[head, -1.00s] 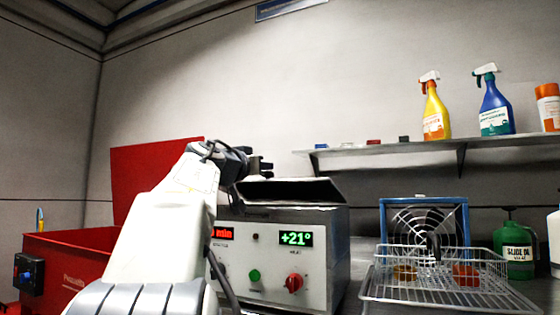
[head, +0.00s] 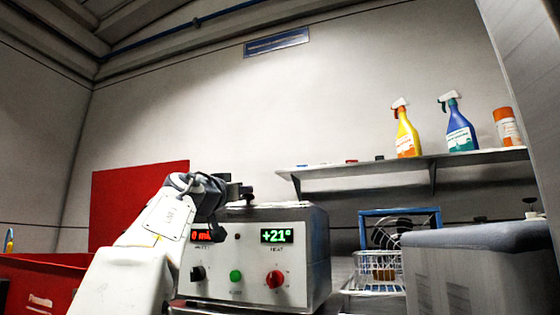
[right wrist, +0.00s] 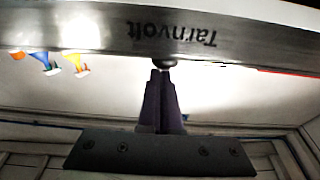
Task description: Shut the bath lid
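The bath (head: 255,262) is a grey metal box with a green display reading +21°, a red display, and black, green and red controls. Its lid (head: 280,206) shows as a thin, nearly level strip along the top; I cannot tell whether a small gap is left. My right gripper (head: 243,190) is just above the left part of the bath's top. In the right wrist view, its dark fingers (right wrist: 162,78) are together, their tips at a small dark knob beside a metal strip (right wrist: 120,28) marked "Tarnvolt", seen upside down. No grip on the knob is clear. My left gripper is out of view.
A red bin (head: 40,285) with a raised red panel (head: 135,203) is at left. A wall shelf (head: 400,168) holds spray bottles (head: 406,132).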

